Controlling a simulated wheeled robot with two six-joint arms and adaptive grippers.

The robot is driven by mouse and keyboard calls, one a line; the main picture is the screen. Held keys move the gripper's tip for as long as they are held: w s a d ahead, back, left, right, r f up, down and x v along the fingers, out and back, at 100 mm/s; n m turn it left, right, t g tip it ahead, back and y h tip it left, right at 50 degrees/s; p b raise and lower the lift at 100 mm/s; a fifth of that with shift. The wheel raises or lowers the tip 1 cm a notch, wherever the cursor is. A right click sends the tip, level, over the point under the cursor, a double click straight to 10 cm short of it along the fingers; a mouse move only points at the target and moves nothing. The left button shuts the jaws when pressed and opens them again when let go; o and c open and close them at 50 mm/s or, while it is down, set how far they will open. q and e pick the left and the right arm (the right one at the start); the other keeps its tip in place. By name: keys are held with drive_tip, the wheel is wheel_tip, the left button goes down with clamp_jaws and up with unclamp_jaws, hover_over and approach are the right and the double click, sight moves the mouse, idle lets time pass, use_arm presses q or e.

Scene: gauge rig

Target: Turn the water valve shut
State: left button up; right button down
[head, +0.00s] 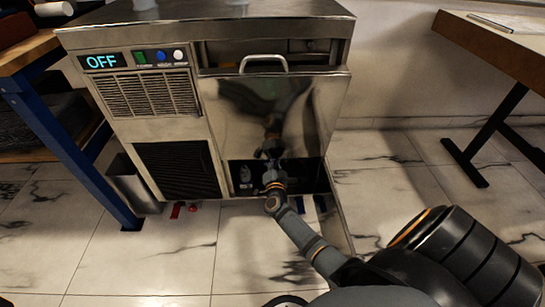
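The water valve cannot be made out for certain. A small red piece (176,210) and a small red knob (192,207) show low at the foot of the steel machine (170,125), left of my arm; I cannot tell whether either is the valve. My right gripper (272,152) is in front of the machine, at the lower part of its shiny front door (235,100). It is small and dark there, and its fingers cannot be told apart from their reflection. My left gripper is not in view.
The machine's display (102,61) reads OFF, beside several buttons. A dark opening (240,178) shows below the door. A bin (133,184) and a blue-legged table (60,140) stand left, another table (505,50) right. The marble floor (150,255) in front is clear.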

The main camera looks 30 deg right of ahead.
drive_tip(key=m, duration=0.2)
drive_tip(key=f+m, duration=0.1)
drive_tip(key=m, duration=0.1)
drive_tip(key=shift+s, duration=0.1)
drive_tip(key=shift+f+m+b, duration=0.2)
drive_tip(key=shift+m+b, duration=0.25)
drive_tip(key=shift+m, duration=1.65)
drive_tip(key=c, duration=1.3)
unclamp_jaws()
drive_tip(key=shift+r, duration=0.1)
drive_tip(key=v, duration=1.2)
